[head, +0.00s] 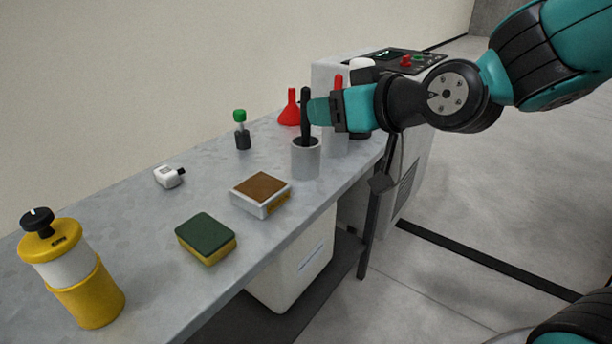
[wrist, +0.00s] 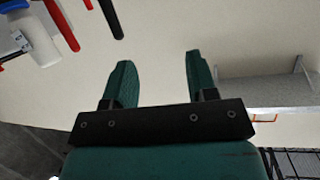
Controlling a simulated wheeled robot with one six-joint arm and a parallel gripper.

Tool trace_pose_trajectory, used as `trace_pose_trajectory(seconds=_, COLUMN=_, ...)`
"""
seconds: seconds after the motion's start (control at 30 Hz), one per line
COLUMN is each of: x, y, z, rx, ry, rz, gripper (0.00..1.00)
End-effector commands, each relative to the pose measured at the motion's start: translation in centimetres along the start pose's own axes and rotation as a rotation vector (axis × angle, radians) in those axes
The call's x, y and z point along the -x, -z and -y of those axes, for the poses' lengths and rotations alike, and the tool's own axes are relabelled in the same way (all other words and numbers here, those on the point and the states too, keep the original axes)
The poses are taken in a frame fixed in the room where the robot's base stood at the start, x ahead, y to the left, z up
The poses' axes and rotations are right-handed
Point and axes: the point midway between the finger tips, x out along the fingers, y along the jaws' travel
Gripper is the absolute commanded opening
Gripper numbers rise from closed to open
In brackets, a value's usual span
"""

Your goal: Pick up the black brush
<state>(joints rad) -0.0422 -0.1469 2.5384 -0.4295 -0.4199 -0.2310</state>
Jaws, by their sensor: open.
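The black brush (head: 306,103) stands upright, handle up, in a grey cup (head: 306,160) on the bench; its lower end is hidden in the cup. In the wrist view, a black handle (wrist: 112,18), apparently the brush, shows at the top left, beyond my fingertips and not between them. My gripper (head: 318,111) is beside the upper handle in the head view, where its teal finger overlaps the brush's outline. In the wrist view my gripper (wrist: 160,72) is open, with nothing between its two teal fingers.
A second cup with a red handle (head: 339,82) stands just behind, near a red funnel (head: 289,108). A green-capped bottle (head: 242,132), a brown-topped block (head: 262,188), a sponge (head: 207,236) and a yellow container (head: 85,285) are further left. A machine (head: 340,68) stands beyond the bench end.

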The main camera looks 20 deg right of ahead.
Motion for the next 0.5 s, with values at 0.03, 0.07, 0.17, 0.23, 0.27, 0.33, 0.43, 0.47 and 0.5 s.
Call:
trace_pose_trajectory(seconds=0.03, x=-1.5, y=-3.1, z=-1.4, rx=0.005, ry=-0.033, rz=-0.055, gripper=0.52)
trace_pose_trajectory(seconds=0.07, x=-1.9, y=-3.6, z=-2.1, rx=0.010, ry=-0.052, rz=-0.090, gripper=0.52)
trace_pose_trajectory(seconds=0.17, x=-2.7, y=-4.7, z=-4.0, rx=0.028, ry=-0.111, rz=-0.193, gripper=0.52)
trace_pose_trajectory(seconds=0.23, x=-3.0, y=-5.2, z=-5.1, rx=0.039, ry=-0.144, rz=-0.250, gripper=0.52)
trace_pose_trajectory(seconds=0.27, x=-3.0, y=-5.4, z=-5.4, rx=0.043, ry=-0.156, rz=-0.269, gripper=0.52)
trace_pose_trajectory(seconds=0.33, x=-3.1, y=-5.6, z=-6.1, rx=0.051, ry=-0.179, rz=-0.305, gripper=0.52)
trace_pose_trajectory(seconds=0.43, x=-3.1, y=-5.6, z=-6.6, rx=0.057, ry=-0.197, rz=-0.335, gripper=0.52)
trace_pose_trajectory(seconds=0.47, x=-3.1, y=-5.4, z=-6.7, rx=0.059, ry=-0.199, rz=-0.340, gripper=0.52)
trace_pose_trajectory(seconds=0.5, x=-3.2, y=-5.2, z=-6.7, rx=0.062, ry=-0.199, rz=-0.341, gripper=0.52)
